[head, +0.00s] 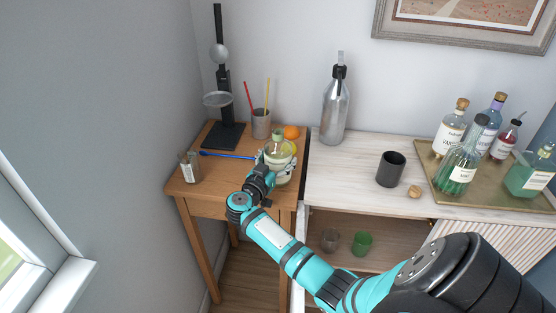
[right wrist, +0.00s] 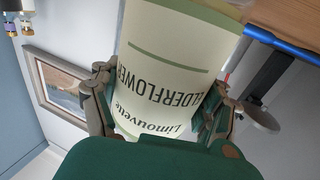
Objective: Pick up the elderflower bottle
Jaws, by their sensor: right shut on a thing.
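The elderflower bottle (head: 281,149) has a pale cream label and a greenish neck. It is at the right front part of the small wooden table in the head view. In the right wrist view its label (right wrist: 175,65) fills the middle and reads "Limouvette" and "ELDERFLOWER", upside down. My right gripper (head: 273,163) is shut on the bottle, one finger on each side of the label, as the right wrist view also shows (right wrist: 155,110). The bottle's base is hidden behind the gripper, so I cannot tell if it touches the table. My left gripper is not in view.
The wooden table (head: 218,187) also holds a small bottle (head: 189,168), a blue stick (head: 228,155), a black stand (head: 222,133), a cup of sticks (head: 261,124) and an orange (head: 291,132). The white cabinet (head: 335,175) bears a siphon (head: 335,108), a black mug (head: 391,169) and a bottle tray (head: 437,188).

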